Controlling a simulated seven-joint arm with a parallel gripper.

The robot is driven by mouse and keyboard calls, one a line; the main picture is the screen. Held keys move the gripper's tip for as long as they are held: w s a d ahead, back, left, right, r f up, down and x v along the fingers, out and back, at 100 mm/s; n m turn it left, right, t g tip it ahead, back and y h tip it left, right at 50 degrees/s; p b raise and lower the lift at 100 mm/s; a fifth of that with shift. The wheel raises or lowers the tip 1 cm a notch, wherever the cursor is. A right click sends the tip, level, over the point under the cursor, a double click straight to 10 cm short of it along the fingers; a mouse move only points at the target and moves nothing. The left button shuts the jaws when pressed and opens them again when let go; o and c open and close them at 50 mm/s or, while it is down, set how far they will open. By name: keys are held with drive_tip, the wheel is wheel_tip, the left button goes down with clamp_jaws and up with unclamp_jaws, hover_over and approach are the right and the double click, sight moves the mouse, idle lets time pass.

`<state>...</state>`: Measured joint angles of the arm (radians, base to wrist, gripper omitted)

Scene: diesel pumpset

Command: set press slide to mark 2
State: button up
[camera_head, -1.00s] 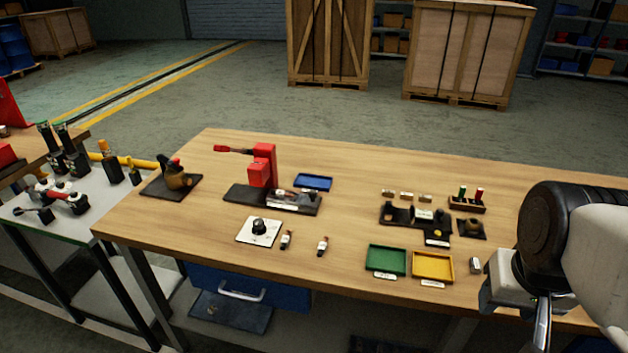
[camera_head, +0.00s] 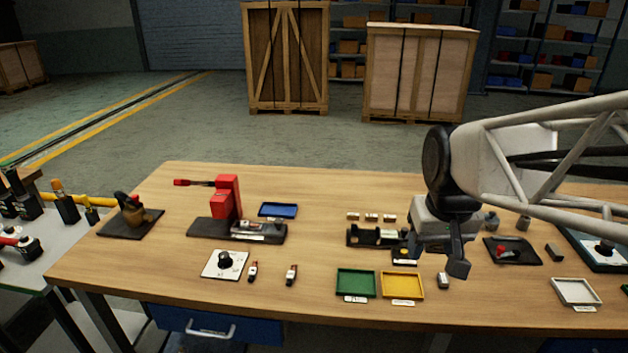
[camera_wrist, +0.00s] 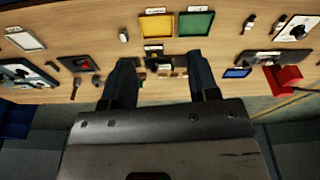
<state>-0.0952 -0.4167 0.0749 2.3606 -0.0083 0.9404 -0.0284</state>
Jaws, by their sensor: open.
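The red press (camera_head: 226,197) with its lever stands on a dark base at the left-middle of the table in the head view. A grey slide-like part with a pale label (camera_head: 252,228) lies on the base's right end; its mark is too small to read. The press also shows upside down at the right of the wrist view (camera_wrist: 286,78). My gripper (camera_head: 457,266) hangs above the table right of the yellow tray, well to the right of the press. In the wrist view its fingers (camera_wrist: 160,62) are apart with nothing between them.
A blue tray (camera_head: 278,210) lies behind the press base. A white dial plate (camera_head: 225,264) and two small bottle-like items (camera_head: 291,275) lie in front. Green (camera_head: 356,283) and yellow (camera_head: 403,285) trays and a black fixture (camera_head: 372,237) lie between press and gripper.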

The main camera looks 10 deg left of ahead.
drive_tip(key=w+a+n, duration=0.2)
drive_tip(key=w+a, duration=0.5)
drive_tip(key=w, duration=0.4)
drive_tip(key=n+g, duration=0.2)
drive_tip(key=n, duration=0.2)
hover_over(278, 221)
drive_tip(key=f, duration=1.5)
drive_tip(key=shift+d+f, duration=0.2)
drive_tip(key=shift+f, duration=0.1)
drive_tip(key=shift+a+f, duration=0.2)
drive_tip(key=shift+f, duration=0.15)
drive_tip(key=shift+f, duration=3.75)
drive_tip(key=shift+c, duration=0.3)
